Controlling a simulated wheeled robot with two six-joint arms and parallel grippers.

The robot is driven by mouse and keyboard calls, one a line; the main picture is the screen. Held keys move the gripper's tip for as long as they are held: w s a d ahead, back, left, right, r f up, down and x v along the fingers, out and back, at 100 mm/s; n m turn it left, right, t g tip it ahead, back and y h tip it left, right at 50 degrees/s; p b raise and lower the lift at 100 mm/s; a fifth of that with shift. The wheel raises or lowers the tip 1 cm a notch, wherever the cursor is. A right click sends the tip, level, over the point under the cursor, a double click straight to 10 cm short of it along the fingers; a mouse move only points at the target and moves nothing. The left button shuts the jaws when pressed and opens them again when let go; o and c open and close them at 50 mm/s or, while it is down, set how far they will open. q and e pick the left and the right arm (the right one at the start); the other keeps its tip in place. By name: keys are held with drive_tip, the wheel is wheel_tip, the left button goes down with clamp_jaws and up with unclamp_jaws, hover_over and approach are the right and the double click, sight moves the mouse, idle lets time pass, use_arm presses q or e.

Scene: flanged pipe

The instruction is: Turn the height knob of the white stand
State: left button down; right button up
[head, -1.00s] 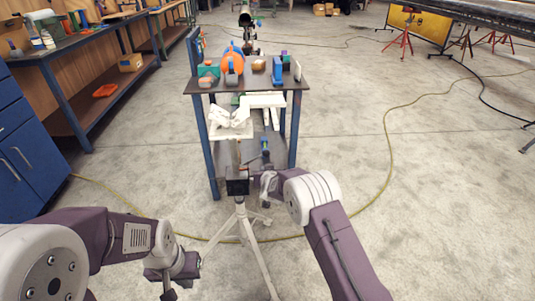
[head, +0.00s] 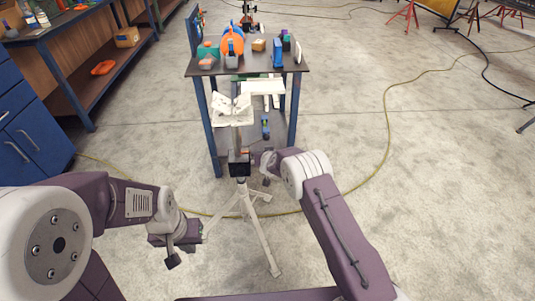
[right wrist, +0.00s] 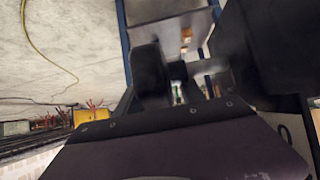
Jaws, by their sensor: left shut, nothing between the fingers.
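My right gripper (head: 260,162) is close at the right side of that block. In the right wrist view, dark blurred shapes lie ahead of my gripper, and a large black surface (right wrist: 285,50) fills the right side. I cannot make out the height knob clearly, or whether the right fingers hold it. My left gripper (head: 173,262) is shut and empty, low at the left of the stand and apart from it.
The table (head: 205,71) behind the stand carries an orange round object (head: 231,45) and several small items. A yellow hose (head: 387,130) runs over the floor. A blue cabinet (head: 35,130) stands left.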

drive_tip(key=p+v, duration=0.2)
drive_tip(key=v, duration=0.6)
drive_tip(key=shift+s+r, duration=0.3)
drive_tip(key=shift+s, duration=0.15)
